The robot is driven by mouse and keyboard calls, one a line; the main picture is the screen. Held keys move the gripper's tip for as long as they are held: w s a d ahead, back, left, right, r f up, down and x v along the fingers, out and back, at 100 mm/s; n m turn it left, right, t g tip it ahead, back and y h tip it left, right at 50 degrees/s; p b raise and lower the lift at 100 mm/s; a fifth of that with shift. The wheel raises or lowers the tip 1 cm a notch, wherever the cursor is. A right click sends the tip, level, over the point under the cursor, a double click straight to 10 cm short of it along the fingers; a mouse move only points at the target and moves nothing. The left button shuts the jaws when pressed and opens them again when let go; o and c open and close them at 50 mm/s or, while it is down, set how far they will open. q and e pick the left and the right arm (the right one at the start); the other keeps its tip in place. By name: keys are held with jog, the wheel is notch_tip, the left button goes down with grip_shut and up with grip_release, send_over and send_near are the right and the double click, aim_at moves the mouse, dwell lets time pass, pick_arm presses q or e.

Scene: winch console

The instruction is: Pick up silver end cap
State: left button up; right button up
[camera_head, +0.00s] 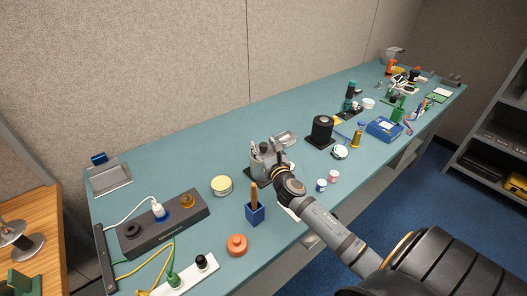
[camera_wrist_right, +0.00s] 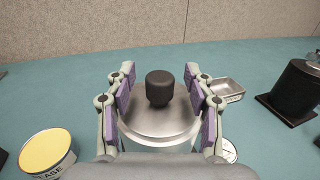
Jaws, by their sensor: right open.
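A round silver piece (camera_wrist_right: 160,125), which looks like the silver end cap, lies below my right gripper in the right wrist view. A black knob (camera_wrist_right: 160,88) rises at its middle. My right gripper (camera_wrist_right: 159,76) is open, with one purple-padded finger on each side of the knob and a gap on both sides. In the head view my right gripper (camera_head: 267,158) is over the middle of the bench and mostly hides the silver piece. My left gripper is in neither view.
A small metal tray (camera_wrist_right: 224,90) and a black cylinder on a dark base (camera_wrist_right: 298,90) stand to the right. A yellow-topped grease tin (camera_wrist_right: 47,152) is to the left. A blue holder (camera_head: 255,214) stands close to my right gripper.

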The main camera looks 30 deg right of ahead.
aim_at(263, 144)
jog(key=shift+w+f, duration=0.1)
jog(key=shift+w, duration=0.15)
jog(key=shift+s, duration=0.1)
jog(key=c, duration=0.5)
grip_shut()
notch_tip(263, 144, up, 7)
jog(key=shift+r+p, duration=0.1)
jog(key=shift+p, duration=0.9)
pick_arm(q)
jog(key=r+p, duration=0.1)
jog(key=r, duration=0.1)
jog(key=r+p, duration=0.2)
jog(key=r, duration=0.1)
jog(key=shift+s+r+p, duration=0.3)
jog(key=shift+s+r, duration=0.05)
pick_arm(e)
notch_tip(263, 144, up, 14)
